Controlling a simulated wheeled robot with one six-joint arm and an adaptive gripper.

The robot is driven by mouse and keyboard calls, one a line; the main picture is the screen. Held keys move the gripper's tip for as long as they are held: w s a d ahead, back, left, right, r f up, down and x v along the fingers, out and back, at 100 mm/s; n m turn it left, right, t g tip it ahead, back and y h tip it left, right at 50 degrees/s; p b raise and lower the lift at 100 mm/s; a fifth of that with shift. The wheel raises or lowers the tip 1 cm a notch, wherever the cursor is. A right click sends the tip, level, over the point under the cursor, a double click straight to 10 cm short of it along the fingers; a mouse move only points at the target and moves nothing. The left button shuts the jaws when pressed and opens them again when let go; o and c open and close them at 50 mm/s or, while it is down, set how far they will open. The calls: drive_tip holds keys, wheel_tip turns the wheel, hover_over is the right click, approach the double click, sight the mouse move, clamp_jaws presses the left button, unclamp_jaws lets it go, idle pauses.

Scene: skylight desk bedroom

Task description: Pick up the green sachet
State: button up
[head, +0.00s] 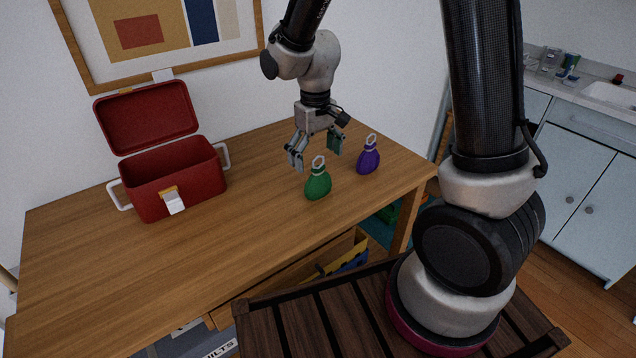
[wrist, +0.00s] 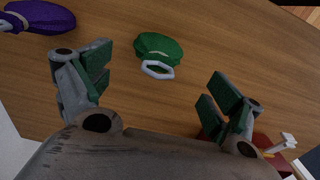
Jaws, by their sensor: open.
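A green sachet (head: 318,184) with a pale ring at its neck stands on the wooden desk, near its front edge. In the wrist view the green sachet (wrist: 160,48) lies ahead of and between my fingers, its ring toward me. My gripper (head: 315,155) is above the desk, just behind and above the sachet in the head view. In the wrist view my gripper (wrist: 160,95) has its fingers spread wide, with nothing between the pads. The fingers do not touch the sachet.
A purple sachet (head: 368,156) stands to the right of the green one; it shows top left in the wrist view (wrist: 40,18). An open red box (head: 180,184) with a raised lid stands at the desk's left. The desk (head: 100,262) is bare between them.

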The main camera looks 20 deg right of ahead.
sight(318, 168)
drive_tip(key=f, duration=0.6)
drive_tip(key=shift+s+d+f, duration=0.2)
drive_tip(key=shift+d+f, duration=0.05)
drive_tip(key=shift+f, duration=0.15)
drive_tip(key=shift+c, duration=0.2)
drive_tip(key=c, duration=1.1)
